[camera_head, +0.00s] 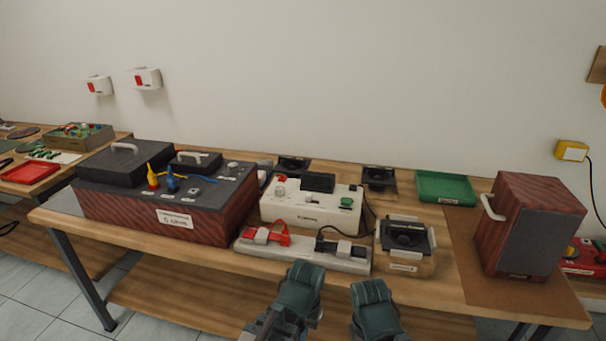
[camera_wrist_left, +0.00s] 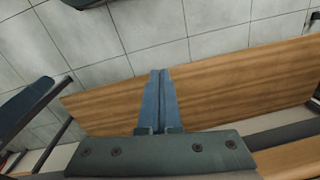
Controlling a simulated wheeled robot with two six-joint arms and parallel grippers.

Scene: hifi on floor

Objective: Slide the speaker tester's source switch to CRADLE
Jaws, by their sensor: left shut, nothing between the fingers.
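In the head view both my arms end low in front of the table edge, away from the box; the right fingers cannot be made out.
A grey strip with red and black clips (camera_head: 303,252) lies before the cream box. A dark red wooden unit (camera_head: 155,205) stands left. A green tray (camera_head: 447,188) and a large wooden speaker (camera_head: 530,227) stand right. Bare table shows along the front edge.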

